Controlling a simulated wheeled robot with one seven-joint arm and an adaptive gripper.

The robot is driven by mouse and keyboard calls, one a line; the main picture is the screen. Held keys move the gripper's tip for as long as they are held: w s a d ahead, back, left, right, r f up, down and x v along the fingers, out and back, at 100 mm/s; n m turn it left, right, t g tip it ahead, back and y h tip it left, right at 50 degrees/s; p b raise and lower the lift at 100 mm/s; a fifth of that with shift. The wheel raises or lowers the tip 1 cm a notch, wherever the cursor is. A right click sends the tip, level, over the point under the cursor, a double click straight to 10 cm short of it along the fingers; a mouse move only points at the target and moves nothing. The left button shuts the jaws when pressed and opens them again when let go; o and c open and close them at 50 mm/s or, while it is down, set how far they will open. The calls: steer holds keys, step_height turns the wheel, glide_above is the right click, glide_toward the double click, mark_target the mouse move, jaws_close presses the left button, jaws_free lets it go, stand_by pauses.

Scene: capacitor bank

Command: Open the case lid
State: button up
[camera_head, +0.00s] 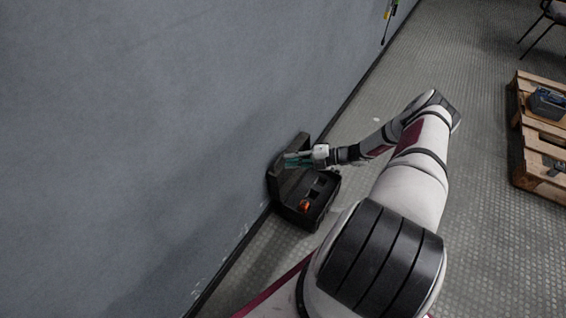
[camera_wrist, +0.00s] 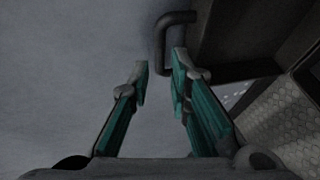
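The black case (camera_head: 318,212) stands on the floor beside the wall. Its lid (camera_head: 275,186) is raised on the wall side, and the inside is exposed. My gripper (camera_head: 290,159) is at the upper part of the lid. In the wrist view my gripper (camera_wrist: 158,66) has its two teal fingers spread apart. A dark bent handle (camera_wrist: 178,18) lies at the fingertips, its long bar in line with the gap between them. I cannot tell whether a finger touches it. The lid's hinge is hidden.
An orange item (camera_head: 305,205) lies inside the case. The grey wall (camera_head: 130,120) is close on the left. A wooden pallet (camera_head: 535,160) with a dark blue box (camera_head: 547,102) stands at the right, and a chair (camera_head: 545,25) is behind it. The floor between is mostly clear.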

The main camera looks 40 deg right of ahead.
mark_target(283, 167)
steer(key=shift+b+x, duration=0.3)
steer(key=shift+x, duration=1.45)
jaws_close()
steer(key=s, duration=0.2)
steer(key=s+d, duration=0.1)
steer(key=s, duration=0.1)
steer(key=shift+d+f, duration=0.1)
steer(key=shift+d, duration=0.05)
jaws_free()
steer(key=shift+f, duration=0.1)
